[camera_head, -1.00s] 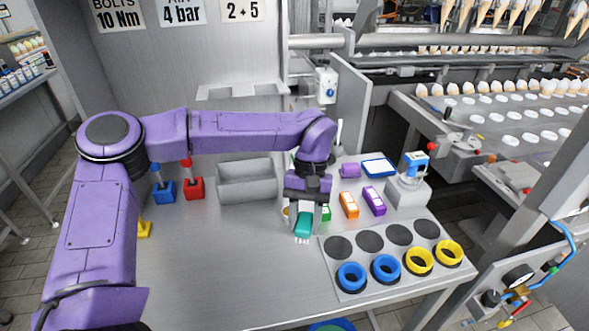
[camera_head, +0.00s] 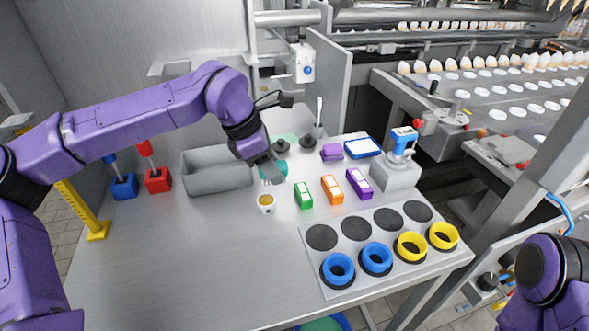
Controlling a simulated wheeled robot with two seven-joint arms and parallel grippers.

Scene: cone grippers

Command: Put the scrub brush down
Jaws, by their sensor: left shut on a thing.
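The scrub brush (camera_head: 279,168) is teal with pale bristles. My left gripper (camera_head: 268,165) is shut on it and partly hides it. The brush is near the back middle of the steel table (camera_head: 190,270), just right of the grey bin. Whether its bristles touch the table I cannot tell. My right arm shows at the lower right edge, but its gripper is out of view.
A grey bin (camera_head: 215,172) stands to the left and a white cup (camera_head: 266,204) in front. Dark knobs (camera_head: 307,142) stand behind. The table's left front is clear.

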